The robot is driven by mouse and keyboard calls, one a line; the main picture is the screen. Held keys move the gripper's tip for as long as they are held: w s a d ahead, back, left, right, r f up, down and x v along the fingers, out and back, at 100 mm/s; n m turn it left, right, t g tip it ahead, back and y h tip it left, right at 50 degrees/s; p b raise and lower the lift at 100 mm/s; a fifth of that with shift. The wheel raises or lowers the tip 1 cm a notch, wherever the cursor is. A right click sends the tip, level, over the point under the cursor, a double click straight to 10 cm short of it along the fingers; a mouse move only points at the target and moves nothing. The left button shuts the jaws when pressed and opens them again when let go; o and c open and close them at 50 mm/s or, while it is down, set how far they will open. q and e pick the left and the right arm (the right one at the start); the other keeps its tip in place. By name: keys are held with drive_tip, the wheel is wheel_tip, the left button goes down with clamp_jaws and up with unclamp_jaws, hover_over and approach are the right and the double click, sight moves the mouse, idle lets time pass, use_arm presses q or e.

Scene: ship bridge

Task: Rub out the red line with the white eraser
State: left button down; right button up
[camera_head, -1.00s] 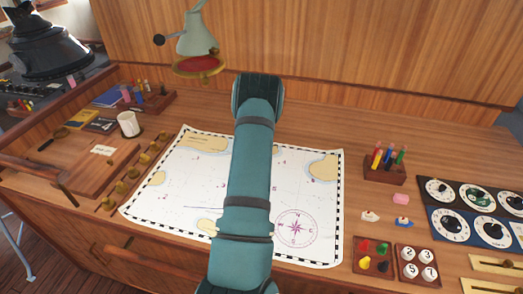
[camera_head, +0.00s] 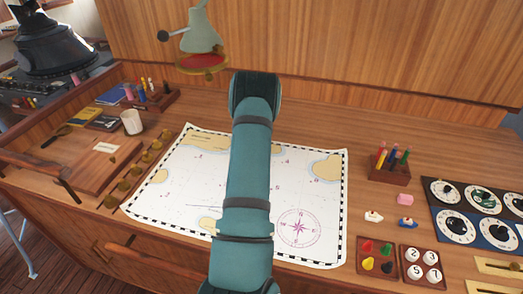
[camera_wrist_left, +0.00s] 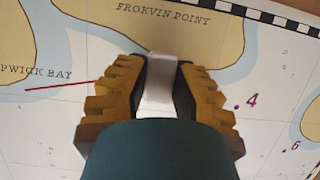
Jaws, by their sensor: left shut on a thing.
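In the left wrist view, my left gripper (camera_wrist_left: 160,68) is shut on the white eraser (camera_wrist_left: 159,92), held between its yellow-brown ridged fingers. It is over the sea chart (camera_wrist_left: 60,130), just below the lettering "Frokvin Point". I cannot tell whether the eraser touches the paper. The red line (camera_wrist_left: 60,86) is short and slightly slanted, left of the gripper near "wick Bay". Its right end meets the left finger, which may hide more of it. In the head view the chart (camera_head: 180,185) lies flat on the desk, and my teal arm covers its middle, the gripper and the red line.
Right of the chart are a pink block (camera_head: 405,199), two small boats, a pen holder (camera_head: 390,171), token trays (camera_head: 376,258) and dial panels (camera_head: 455,226). A mug (camera_head: 132,122) and a row of brass weights (camera_head: 137,172) stand left.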

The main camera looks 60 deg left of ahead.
use_arm(q)
drive_tip(key=shift+s, duration=0.15)
drive_tip(key=shift+s+a+b, duration=0.25)
drive_tip(key=shift+s+a, duration=0.05)
drive_tip(key=shift+s, duration=0.25)
drive_tip(key=shift+s+a+b, duration=0.25)
drive_tip(key=shift+s+a, duration=0.05)
drive_tip(key=shift+s, duration=0.2)
drive_tip(key=shift+s, duration=0.1)
drive_tip(key=shift+s+a+b, duration=0.25)
drive_tip(key=shift+s+a, duration=0.05)
drive_tip(key=shift+s, duration=0.2)
drive_tip(key=shift+s+a+b, duration=0.2)
drive_tip(key=shift+s+a, duration=0.05)
drive_tip(key=shift+s, duration=0.25)
drive_tip(key=shift+s+a+b, duration=0.2)
drive_tip(key=shift+s+a, duration=0.05)
drive_tip(key=shift+s, duration=0.25)
drive_tip(key=shift+s+a+b, duration=0.2)
drive_tip(key=shift+s+a, duration=0.05)
drive_tip(key=shift+s, duration=0.2)
drive_tip(key=shift+s+a, duration=0.1)
drive_tip(key=shift+s, duration=0.1)
drive_tip(key=shift+s+a+b, duration=0.25)
drive_tip(key=shift+s+a, duration=0.05)
drive_tip(key=shift+s, duration=0.3)
drive_tip(key=shift+s+a+b, duration=0.2)
drive_tip(key=shift+s+a, duration=0.05)
drive_tip(key=shift+s, duration=0.3)
